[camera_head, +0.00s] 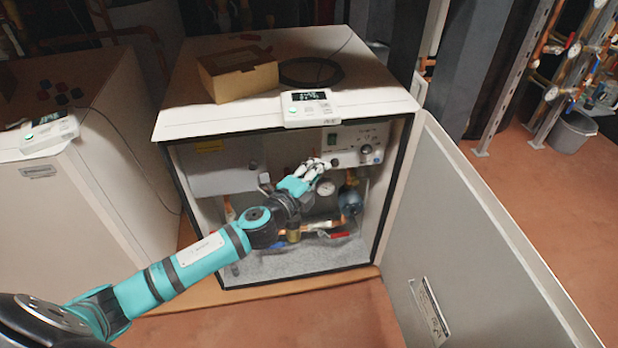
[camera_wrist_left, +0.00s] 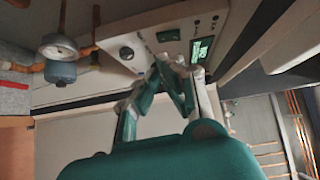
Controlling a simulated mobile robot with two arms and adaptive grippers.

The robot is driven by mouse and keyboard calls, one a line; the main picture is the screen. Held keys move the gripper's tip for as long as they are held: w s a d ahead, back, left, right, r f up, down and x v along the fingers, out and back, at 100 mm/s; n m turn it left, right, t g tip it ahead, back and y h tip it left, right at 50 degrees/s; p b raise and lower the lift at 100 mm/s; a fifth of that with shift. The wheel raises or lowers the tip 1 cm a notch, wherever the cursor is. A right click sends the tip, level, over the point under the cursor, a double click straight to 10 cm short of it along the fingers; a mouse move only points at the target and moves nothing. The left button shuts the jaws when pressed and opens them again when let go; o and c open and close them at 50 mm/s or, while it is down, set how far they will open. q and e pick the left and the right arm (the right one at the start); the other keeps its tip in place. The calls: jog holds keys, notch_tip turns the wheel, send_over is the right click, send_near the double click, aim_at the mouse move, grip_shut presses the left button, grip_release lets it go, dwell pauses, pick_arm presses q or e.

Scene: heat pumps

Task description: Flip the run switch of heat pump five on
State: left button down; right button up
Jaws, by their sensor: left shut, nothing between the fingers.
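The heat pump (camera_head: 290,113) in the middle has its front door (camera_head: 470,250) swung open to the right. My right gripper is in no view.
A cardboard box (camera_head: 238,74), a black cable coil (camera_head: 312,71) and a display unit (camera_head: 308,107) sit on the cabinet top. Pipes, a gauge (camera_head: 326,187) and a blue vessel (camera_head: 351,200) fill the inside below the panel. Another closed unit (camera_head: 85,190) stands at left.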

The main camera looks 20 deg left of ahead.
pick_arm(q)
jog(key=shift+v, duration=2.35)
jog(key=shift+f, duration=0.15)
